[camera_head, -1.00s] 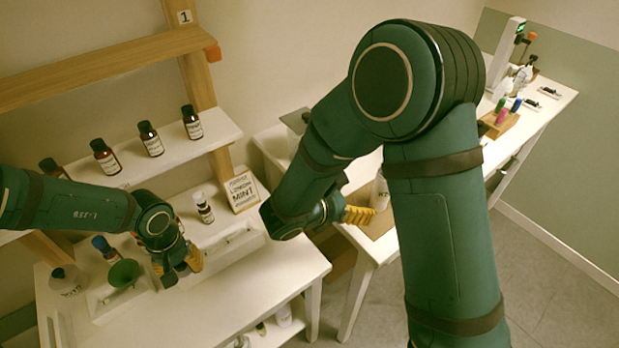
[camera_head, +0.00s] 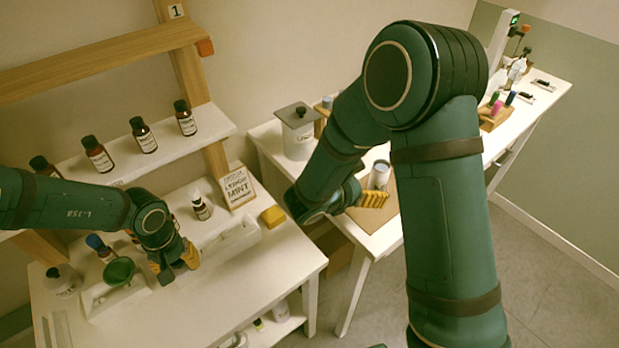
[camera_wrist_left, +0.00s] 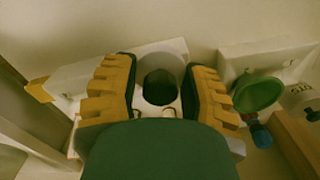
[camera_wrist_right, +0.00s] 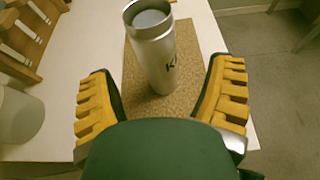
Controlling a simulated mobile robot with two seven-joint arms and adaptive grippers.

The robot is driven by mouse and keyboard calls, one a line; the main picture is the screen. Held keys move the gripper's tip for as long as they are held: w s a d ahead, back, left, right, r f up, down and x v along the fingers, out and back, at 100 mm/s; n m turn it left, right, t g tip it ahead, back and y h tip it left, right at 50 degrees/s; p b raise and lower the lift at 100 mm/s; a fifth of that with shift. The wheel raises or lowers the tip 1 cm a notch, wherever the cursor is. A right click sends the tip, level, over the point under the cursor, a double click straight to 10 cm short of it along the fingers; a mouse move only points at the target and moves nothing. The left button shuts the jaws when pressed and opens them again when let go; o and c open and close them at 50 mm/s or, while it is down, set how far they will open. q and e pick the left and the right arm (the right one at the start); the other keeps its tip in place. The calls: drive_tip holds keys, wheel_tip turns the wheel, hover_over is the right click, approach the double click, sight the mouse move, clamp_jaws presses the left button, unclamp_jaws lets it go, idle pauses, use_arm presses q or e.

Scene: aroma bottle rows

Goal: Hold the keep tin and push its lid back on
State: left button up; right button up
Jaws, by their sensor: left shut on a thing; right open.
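The keep tin (camera_head: 380,174) is a silver cylinder standing upright on a cork mat. In the right wrist view the tin (camera_wrist_right: 154,58) has dark lettering starting with K, and a grey round top inside a rim; I cannot tell whether that is a lid or an opening. My right gripper (camera_head: 372,199) is open close to the tin, which shows between and beyond its fingers (camera_wrist_right: 163,105), apart from them. My left gripper (camera_head: 178,268) is over the left table, shut on a dark, round-topped thing (camera_wrist_left: 160,88) that I cannot identify. I cannot make out a separate lid.
The cork mat (camera_wrist_right: 190,88) lies near the right table's edge. A lidded white canister (camera_head: 298,138) and a wooden rack (camera_wrist_right: 30,35) stand nearby. On the left table are a green funnel (camera_head: 119,270), a yellow block (camera_head: 272,216) and a sign (camera_head: 238,187). Bottles line the shelf (camera_head: 160,152).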

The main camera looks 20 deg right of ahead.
sight(373, 181)
drive_tip(key=shift+d, duration=0.15)
use_arm(q)
drive_tip(key=shift+f, duration=0.15)
use_arm(e)
drive_tip(key=x, duration=0.5)
drive_tip(key=shift+w+r, duration=0.15)
drive_tip(key=shift+w, duration=0.1)
drive_tip(key=c, duration=1.3)
drive_tip(key=shift+c, duration=0.2)
